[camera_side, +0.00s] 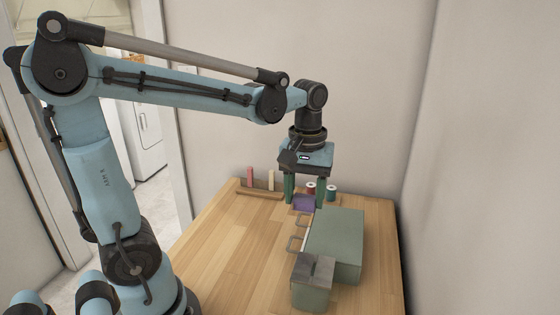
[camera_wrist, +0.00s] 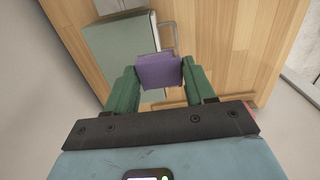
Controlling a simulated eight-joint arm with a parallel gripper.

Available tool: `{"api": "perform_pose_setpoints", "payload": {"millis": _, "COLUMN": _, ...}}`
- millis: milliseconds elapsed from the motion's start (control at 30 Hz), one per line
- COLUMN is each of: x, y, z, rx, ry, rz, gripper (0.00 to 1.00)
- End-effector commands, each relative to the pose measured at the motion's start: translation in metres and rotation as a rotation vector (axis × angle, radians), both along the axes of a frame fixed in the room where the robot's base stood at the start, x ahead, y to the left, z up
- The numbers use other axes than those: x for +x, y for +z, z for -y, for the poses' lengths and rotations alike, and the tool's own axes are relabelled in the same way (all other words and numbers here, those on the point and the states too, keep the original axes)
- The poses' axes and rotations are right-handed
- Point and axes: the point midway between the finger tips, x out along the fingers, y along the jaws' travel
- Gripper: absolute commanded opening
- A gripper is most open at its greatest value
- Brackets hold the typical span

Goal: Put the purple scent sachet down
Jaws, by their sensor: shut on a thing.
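The purple scent sachet (camera_wrist: 158,72) is a small block held between the two green fingers of my gripper (camera_wrist: 160,92) in the wrist view. In the side view the sachet (camera_side: 303,203) shows between the fingertips of my gripper (camera_side: 304,202), over the far part of the wooden table. My gripper is shut on it and points down. I cannot tell whether the sachet's underside touches the table.
A grey-green box (camera_side: 338,240) with handles on its left side stands in front of my gripper. A smaller grey-green box (camera_side: 312,280) is nearer. A wooden rack (camera_side: 260,195) and spools (camera_side: 331,193) are at the back. The table's left part (camera_side: 220,245) is clear.

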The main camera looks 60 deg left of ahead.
Motion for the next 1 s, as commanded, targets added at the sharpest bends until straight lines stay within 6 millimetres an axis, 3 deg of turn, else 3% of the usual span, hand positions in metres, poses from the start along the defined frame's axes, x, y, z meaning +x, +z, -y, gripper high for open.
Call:
{"api": "perform_pose_setpoints", "payload": {"millis": 33, "x": 0.008, "y": 0.004, "z": 0.019, "rx": 0.000, "ry": -0.014, "rz": 0.000, "gripper": 0.26}}
{"api": "perform_pose_setpoints", "payload": {"millis": 200, "x": 0.023, "y": 0.016, "z": 0.071, "rx": 0.000, "ry": -0.014, "rz": 0.000, "gripper": 0.26}}
{"api": "perform_pose_setpoints", "payload": {"millis": 300, "x": 0.026, "y": 0.020, "z": 0.094, "rx": 0.001, "ry": -0.012, "rz": 0.001, "gripper": 0.26}}
{"api": "perform_pose_setpoints", "payload": {"millis": 467, "x": 0.029, "y": 0.024, "z": 0.114, "rx": 0.001, "ry": -0.008, "rz": 0.001, "gripper": 0.26}}
{"api": "perform_pose_setpoints", "payload": {"millis": 633, "x": 0.038, "y": 0.014, "z": 0.102, "rx": 0.001, "ry": 0.001, "rz": 0.001, "gripper": 0.26}}
{"api": "perform_pose_setpoints", "payload": {"millis": 1000, "x": 0.073, "y": -0.031, "z": 0.035, "rx": 0.001, "ry": 0.000, "rz": 0.001, "gripper": 0.26}}
